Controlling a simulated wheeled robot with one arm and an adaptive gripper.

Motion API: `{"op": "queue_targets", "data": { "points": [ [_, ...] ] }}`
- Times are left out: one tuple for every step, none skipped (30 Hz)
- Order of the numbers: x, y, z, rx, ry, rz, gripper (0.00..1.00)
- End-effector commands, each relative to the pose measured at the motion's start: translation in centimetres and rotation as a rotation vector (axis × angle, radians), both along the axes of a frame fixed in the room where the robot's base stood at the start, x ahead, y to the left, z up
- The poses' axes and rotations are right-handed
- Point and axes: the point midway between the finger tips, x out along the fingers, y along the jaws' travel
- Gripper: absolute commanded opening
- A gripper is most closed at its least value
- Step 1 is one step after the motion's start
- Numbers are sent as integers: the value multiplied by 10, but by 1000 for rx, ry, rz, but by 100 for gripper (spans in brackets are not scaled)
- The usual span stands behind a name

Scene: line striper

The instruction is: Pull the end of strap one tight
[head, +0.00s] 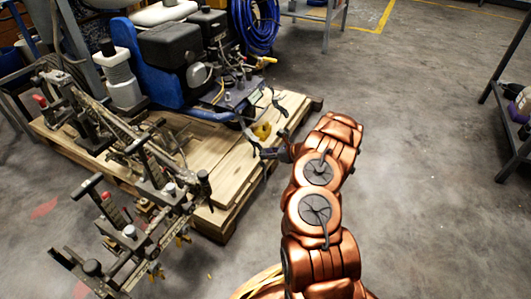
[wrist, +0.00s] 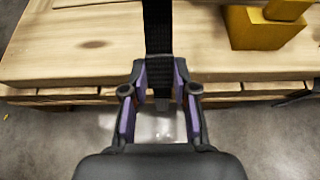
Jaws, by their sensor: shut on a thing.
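A black webbing strap (wrist: 158,28) runs down from the top of the wrist view into my gripper (wrist: 160,78). The two fingers are shut on the strap from both sides, and a short tail shows below the fingertips. The part of the strap in the gripper looks straight; its far end is out of the wrist view. In the head view my gripper (head: 267,153) is at the right edge of the wooden pallet (head: 232,182), beside the line striper (head: 180,85). The strap is too small to trace surely there.
A yellow block (wrist: 258,30) sits on the pallet boards to the right of the strap; it also shows in the head view (head: 262,130). A shelf (head: 510,110) stands far right. The floor between is clear.

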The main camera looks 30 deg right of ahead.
Motion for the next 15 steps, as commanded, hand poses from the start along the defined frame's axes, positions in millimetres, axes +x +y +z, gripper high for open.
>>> {"op": "queue_targets", "data": {
  "points": [
    [-2, -1, -5, -1, 4, -2, 0],
    [-2, -2, -7, -1, 4, -2, 0],
    [-3, -2, -8, -1, 4, -3, 0],
    [-4, -3, -10, -1, 4, -3, 0],
    [-4, -3, -11, -1, 4, -3, 0],
    [-5, -4, -13, -2, 4, -4, 0],
    [-6, -4, -14, -2, 4, -4, 0],
    [-6, -5, -15, -2, 4, -4, 0],
    [-7, -5, -17, -2, 4, -4, 0],
    [-8, -6, -18, -2, 4, -4, 0],
    [-8, -6, -20, -2, 4, -4, 0],
    [-9, -6, -22, -3, 5, -4, 0],
    [-10, -7, -23, -3, 5, -4, 0],
    [-11, -7, -24, -3, 5, -4, 0],
    [-11, -8, -26, -3, 5, -4, 0]
  ]
}}
